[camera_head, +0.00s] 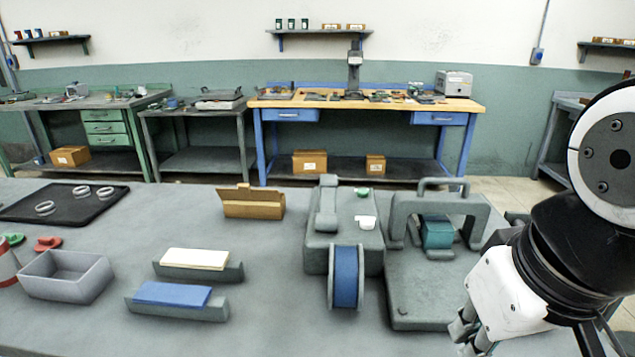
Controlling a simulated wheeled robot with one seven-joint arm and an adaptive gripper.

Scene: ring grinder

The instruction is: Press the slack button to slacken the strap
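A grey-green machine (345,238) stands on the table right of the middle. On its top are a small green piece (362,190) and a white piece (365,222) that look like buttons; I cannot read any label to tell which is the slack button. A wheel with a blue band (346,277), perhaps the strap, is on the machine's front. My gripper (468,338) is at the lower right, in front of the machine's right part and apart from both buttons. Its fingers are small and partly cut off, so I cannot tell their opening.
A grey-green frame with a handle (440,200) and a teal roller (438,234) stands close left of my arm. Leftward are two holders with a white block (195,259) and a blue block (172,294), a cardboard box (252,203), a grey bin (66,280) and a black tray with rings (95,205).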

